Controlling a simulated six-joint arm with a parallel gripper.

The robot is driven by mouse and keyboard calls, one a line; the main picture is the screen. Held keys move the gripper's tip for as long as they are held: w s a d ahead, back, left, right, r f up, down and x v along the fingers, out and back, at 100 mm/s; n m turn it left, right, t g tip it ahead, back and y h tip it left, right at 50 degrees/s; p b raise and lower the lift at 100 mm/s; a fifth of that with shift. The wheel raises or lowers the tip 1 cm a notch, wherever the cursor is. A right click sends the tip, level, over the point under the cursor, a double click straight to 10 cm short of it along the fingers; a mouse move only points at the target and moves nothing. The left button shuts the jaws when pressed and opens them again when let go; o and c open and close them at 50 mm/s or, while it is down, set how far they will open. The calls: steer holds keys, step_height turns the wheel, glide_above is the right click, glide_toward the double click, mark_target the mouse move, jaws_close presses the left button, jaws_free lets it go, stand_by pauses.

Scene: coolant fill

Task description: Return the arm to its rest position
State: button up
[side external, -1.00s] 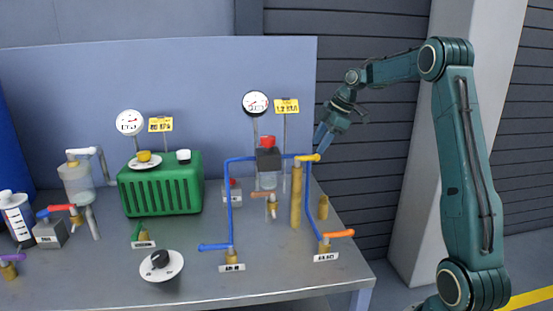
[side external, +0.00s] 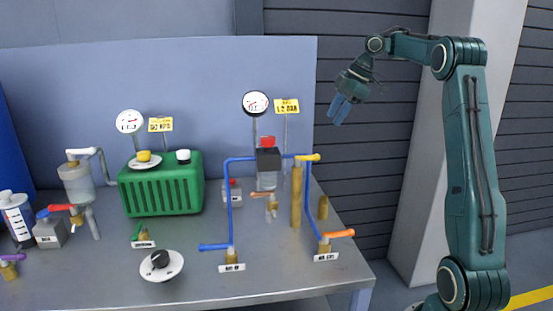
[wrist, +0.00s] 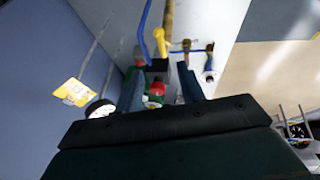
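My gripper (side external: 340,109) is raised in the air above the right end of the bench, with its blue fingers pointing down. In the wrist view my gripper (wrist: 161,88) has its two fingers apart with a gap between them, and nothing is held. The red-topped dark block (side external: 268,158) on the blue pipe frame stands below and left of my gripper, well clear of it. The orange-yellow valve handle (side external: 308,157) is below the fingers and not touched.
The bench (side external: 190,240) carries a green ribbed tank (side external: 160,185), a round dial knob (side external: 161,265), two gauges (side external: 256,103) and several valves. A grey back panel (side external: 200,80) rises behind. A pale pillar (side external: 420,180) stands behind my arm. The air around my gripper is clear.

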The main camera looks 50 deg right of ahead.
stand_by(0.4)
steer(key=s+a+r+m, duration=0.2)
steer(key=a, duration=0.9)
steer(key=s+a+r+m, duration=0.1)
steer(key=s+a+m, duration=0.15)
steer(key=a, duration=0.95)
steer(key=s+a+f+m+h, duration=0.1)
steer(key=s+a+f+m, duration=0.1)
steer(key=s+f, duration=0.3)
steer(key=s+a+f+m+t, duration=0.1)
steer(key=s+a+f+m, duration=0.2)
steer(key=s, duration=0.8)
step_height(320, 180, down, 2)
steer(key=a, duration=0.2)
steer(key=shift+s+a+h, duration=0.3)
steer(key=shift+s+h, duration=0.05)
steer(key=shift+h, duration=0.05)
